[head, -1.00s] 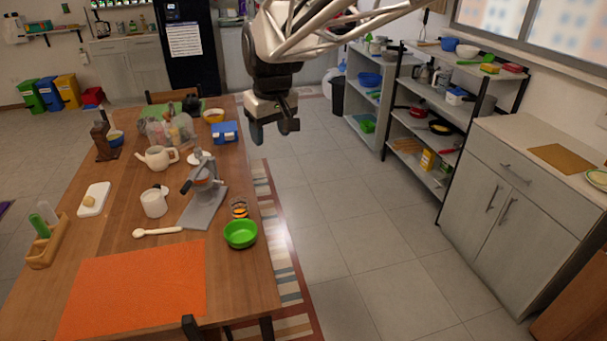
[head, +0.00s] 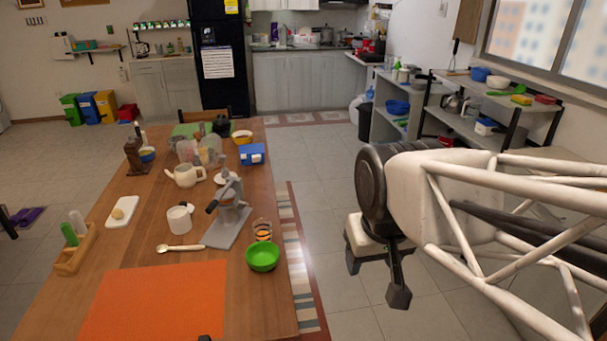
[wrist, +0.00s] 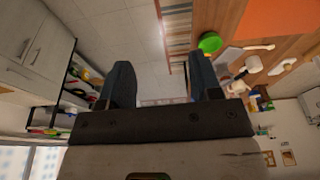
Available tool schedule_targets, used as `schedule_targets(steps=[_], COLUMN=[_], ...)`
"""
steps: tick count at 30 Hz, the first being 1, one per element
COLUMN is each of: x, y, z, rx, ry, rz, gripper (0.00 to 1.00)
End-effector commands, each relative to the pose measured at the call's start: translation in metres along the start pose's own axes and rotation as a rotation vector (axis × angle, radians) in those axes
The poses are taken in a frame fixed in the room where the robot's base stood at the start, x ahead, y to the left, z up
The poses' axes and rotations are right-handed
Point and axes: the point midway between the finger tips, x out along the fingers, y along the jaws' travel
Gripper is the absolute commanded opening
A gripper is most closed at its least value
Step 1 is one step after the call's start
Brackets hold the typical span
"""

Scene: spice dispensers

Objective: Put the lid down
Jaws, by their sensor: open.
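My gripper (head: 375,278) is open and empty, over the floor to the right of the table. In the wrist view its two dark fingers (wrist: 162,80) are apart with nothing between them. A white teapot (head: 185,176) stands on the wooden table. A small white round piece (head: 223,177) lies to its right, partly hidden behind a grey lever press (head: 230,210); I cannot tell whether it is the lid. No lid is in my gripper.
The wooden table (head: 255,315) also holds a white mug (head: 179,220), a green bowl (head: 263,257), an orange mat (head: 155,305) and a spoon (head: 180,247). Shelves (head: 465,125) with kitchenware stand at the right. The tiled floor (head: 340,215) between is clear.

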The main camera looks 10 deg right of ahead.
Motion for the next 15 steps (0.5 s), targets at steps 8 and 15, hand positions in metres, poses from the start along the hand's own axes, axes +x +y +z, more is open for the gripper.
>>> schedule_targets(steps=[8, 15], x=[0.006, 0.006], y=[0.004, 0.004], z=[0.023, 0.023], rx=[0.032, 0.032], ry=[0.003, 0.003], rz=[0.005, 0.005], gripper=[0.58, 0.58])
